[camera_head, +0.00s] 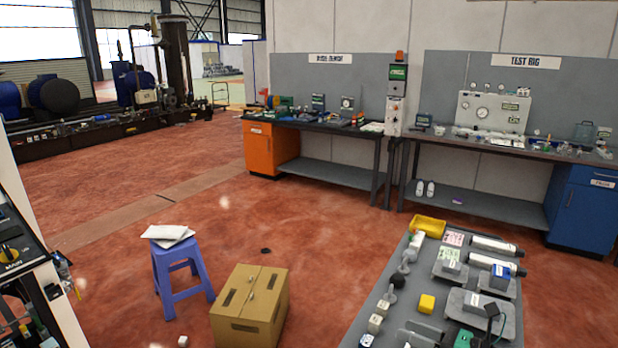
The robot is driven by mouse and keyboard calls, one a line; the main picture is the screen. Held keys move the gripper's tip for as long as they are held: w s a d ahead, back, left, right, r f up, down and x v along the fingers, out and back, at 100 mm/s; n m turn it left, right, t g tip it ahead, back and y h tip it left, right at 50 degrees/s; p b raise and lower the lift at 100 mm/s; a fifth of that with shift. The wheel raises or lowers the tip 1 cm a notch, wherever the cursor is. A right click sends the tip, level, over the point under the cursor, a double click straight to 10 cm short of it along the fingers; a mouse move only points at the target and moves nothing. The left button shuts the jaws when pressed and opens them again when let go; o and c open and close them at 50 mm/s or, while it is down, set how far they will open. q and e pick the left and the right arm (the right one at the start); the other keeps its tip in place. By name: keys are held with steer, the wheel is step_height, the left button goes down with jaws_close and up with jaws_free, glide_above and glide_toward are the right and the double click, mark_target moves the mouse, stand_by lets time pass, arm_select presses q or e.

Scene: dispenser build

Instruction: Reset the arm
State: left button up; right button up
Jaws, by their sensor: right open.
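My right gripper (488,328) shows only in small part, as dark finger pieces at the bottom edge of the head view, over the near right end of the grey worktable (385,290). It looks open, with nothing seen between its fingers. Most of it and the right arm are out of the picture. My left gripper and left arm are not in view.
The worktable holds a yellow tray (428,226), a yellow block (427,304), silver cylinders (497,245) and several small parts. A blue stool (180,270) and a cardboard box (250,305) stand left of it. Benches line the back wall. The red floor between is mostly clear.

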step_height(320, 180, up, 4)
steer(key=m+t+h, duration=0.2)
steer(key=m+t, duration=0.6)
steer(key=m, duration=0.2)
steer(key=s+d+f+m+g+h, duration=0.1)
steer(key=s+d+f+m+h, duration=0.3)
steer(key=m+h, duration=0.5)
steer(key=s+d+f+m+g+h, duration=0.1)
steer(key=s+d+f+m+h, duration=0.4)
steer(key=m, duration=0.8)
steer(key=s+a+f+m+g+y, duration=0.1)
steer(key=s+a+f+m+g, duration=0.3)
steer(key=s+f+g, duration=0.4)
steer(key=s+a+f+m+g+y, duration=0.1)
steer(key=s+a+f+m+g, duration=0.4)
steer(key=s, duration=0.6)
step_height(320, 180, down, 31)
steer(key=d+n, duration=0.1)
steer(key=s+d+f+g, duration=0.1)
steer(key=s+d+f, duration=0.1)
steer(key=s+f, duration=0.8)
steer(key=s+d+f, duration=0.1)
steer(key=s+f, duration=0.9)
steer(key=shift+d+f+n+g, duration=0.3)
steer(key=shift+d+g, duration=0.1)
